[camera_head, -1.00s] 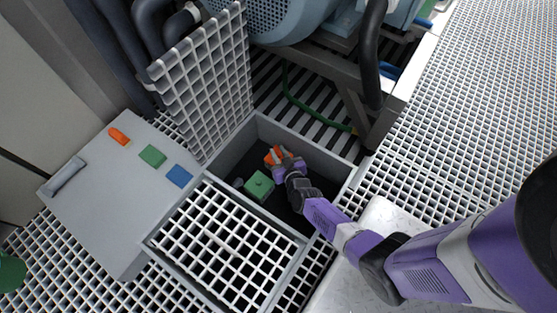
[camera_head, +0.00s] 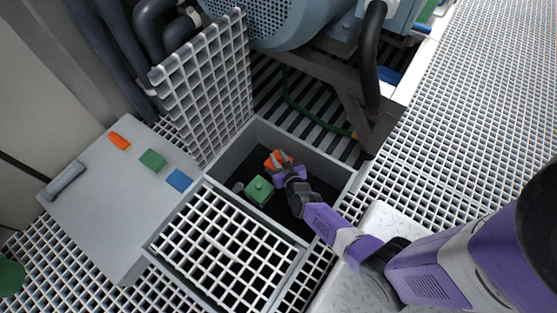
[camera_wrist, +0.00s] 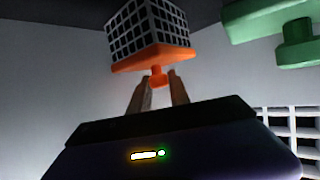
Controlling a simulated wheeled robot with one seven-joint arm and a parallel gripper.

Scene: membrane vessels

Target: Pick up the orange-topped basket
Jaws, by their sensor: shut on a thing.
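The orange-topped basket (camera_head: 271,161) is inside the open pit, near its back wall in the head view. In the wrist view its orange lid (camera_wrist: 155,55) and pale grid body (camera_wrist: 150,25) show beyond my fingers. My gripper (camera_wrist: 157,88) is shut on the small orange knob of the lid, one finger on each side. In the head view my gripper (camera_head: 284,165) reaches down into the pit and partly covers the basket. I cannot tell whether the basket's bottom touches the pit floor.
A green-topped basket (camera_head: 259,190) stands close by in the pit; its green top (camera_wrist: 280,18) also shows in the wrist view. A white grating (camera_head: 225,245) covers the pit's front part. A raised grating (camera_head: 205,85) stands behind. Grey machinery (camera_head: 270,20) is at the back.

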